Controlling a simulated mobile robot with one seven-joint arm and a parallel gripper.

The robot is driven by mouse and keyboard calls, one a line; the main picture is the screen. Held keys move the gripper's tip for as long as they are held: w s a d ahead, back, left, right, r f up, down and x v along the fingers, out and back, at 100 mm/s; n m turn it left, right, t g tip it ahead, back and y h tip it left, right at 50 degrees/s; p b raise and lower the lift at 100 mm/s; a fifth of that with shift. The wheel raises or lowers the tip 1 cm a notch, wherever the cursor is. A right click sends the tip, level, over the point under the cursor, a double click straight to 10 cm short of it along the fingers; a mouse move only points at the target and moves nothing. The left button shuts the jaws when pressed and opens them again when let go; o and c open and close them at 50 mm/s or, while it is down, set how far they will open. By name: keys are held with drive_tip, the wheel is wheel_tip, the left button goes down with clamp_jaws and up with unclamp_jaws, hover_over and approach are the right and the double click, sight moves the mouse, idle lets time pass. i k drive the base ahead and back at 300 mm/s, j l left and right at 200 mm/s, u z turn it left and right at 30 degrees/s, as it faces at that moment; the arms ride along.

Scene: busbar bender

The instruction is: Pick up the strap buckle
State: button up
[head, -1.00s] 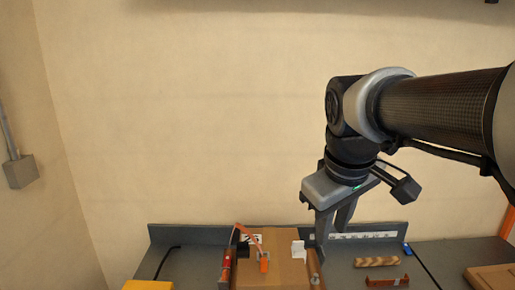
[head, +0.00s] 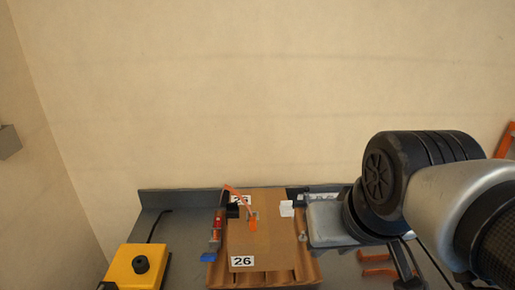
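A cardboard-brown panel (head: 262,230) marked 26 lies on the grey bench. On it is a thin orange strap-like strip (head: 238,194) with a brighter orange end piece (head: 253,225). A small white piece (head: 287,208) stands near the panel's right edge. I cannot tell for sure which of these small parts is the strap buckle.
A yellow box with a black button (head: 140,264) stands at the front left. A red tool-like part (head: 216,229) and a blue piece (head: 208,256) lie at the panel's left edge. The bench's raised back edge (head: 180,198) runs along the wall.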

sight(253, 220)
drive_tip(key=k+j, duration=0.1)
drive_tip(key=j, duration=1.15)
drive_tip(key=k, duration=0.05)
